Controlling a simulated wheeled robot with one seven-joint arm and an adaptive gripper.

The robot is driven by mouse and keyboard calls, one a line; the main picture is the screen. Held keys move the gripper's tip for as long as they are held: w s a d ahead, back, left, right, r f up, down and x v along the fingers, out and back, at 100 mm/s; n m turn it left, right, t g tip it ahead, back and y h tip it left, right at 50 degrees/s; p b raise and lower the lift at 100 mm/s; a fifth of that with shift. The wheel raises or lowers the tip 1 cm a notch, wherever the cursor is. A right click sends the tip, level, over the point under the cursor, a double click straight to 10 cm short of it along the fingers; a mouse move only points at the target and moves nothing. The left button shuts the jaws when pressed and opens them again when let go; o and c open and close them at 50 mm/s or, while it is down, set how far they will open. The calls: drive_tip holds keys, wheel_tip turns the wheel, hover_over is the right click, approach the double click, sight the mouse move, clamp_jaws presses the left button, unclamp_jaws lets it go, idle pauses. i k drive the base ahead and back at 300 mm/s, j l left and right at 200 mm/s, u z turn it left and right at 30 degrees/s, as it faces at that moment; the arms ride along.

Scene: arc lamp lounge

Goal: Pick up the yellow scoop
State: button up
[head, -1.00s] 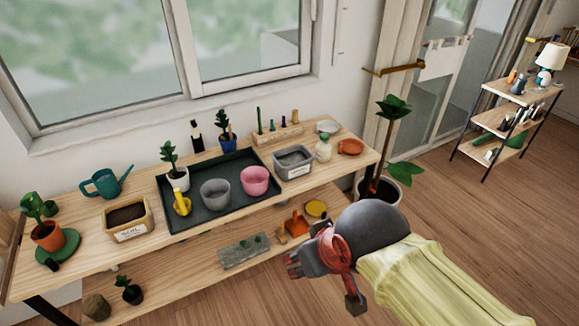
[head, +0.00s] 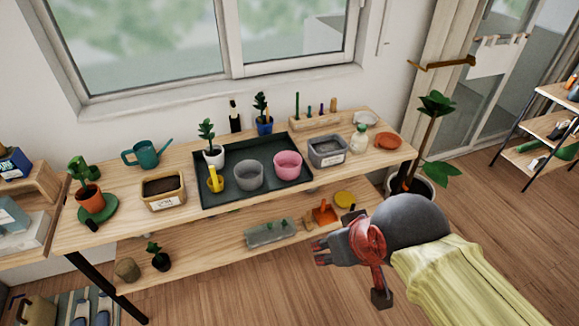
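The yellow scoop (head: 215,181) stands upright on the left front part of the dark tray (head: 238,198), in front of a small white pot with a plant (head: 211,148). The tray lies on the wooden plant table (head: 120,222). My gripper (head: 318,251) is in the lower right of the head view, in front of the table and well apart from the scoop. Its fingers point left and are too small and dark to tell whether they are open or shut.
A grey pot (head: 248,176) and a pink pot (head: 287,166) stand right of the scoop. A soil box (head: 163,192) is left of the tray. The lower shelf holds a grey planter (head: 270,232) and an orange dustpan-like item (head: 325,212). Wooden floor (head: 250,295) is clear in front.

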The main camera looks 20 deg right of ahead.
sight(215, 182)
drive_tip(key=i+u, duration=0.35)
drive_tip(key=i, duration=0.2)
drive_tip(key=i+l+u, duration=0.15)
drive_tip(key=i+u, duration=0.25)
drive_tip(key=i, duration=0.15)
